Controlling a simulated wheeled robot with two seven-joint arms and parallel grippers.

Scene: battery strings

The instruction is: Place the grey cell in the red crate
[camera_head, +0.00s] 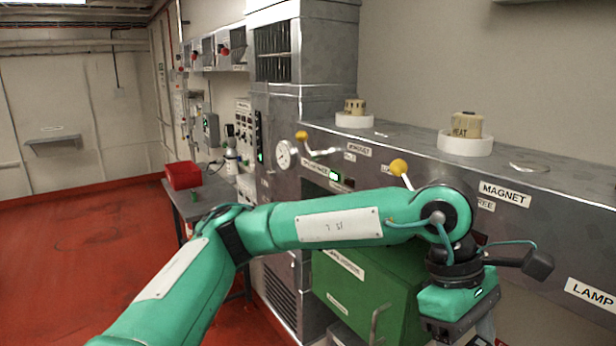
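The red crate (183,176) stands on a small grey metal table (212,197) at left centre, away from my gripper. My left arm crosses the view from the lower left. Its gripper (478,336) hangs at the lower right, in front of the metal cabinet, with its fingers mostly cut off by the bottom edge. A small grey piece shows under it, but I cannot tell if this is a finger or the grey cell. No grey cell can be made out for certain. My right gripper is not in view.
A small green object (195,195) is on the table near the crate. A long metal cabinet (560,222) with yellow-knobbed levers (399,168) fills the right. A green box (372,285) is at its front. The red floor (80,250) at left is open.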

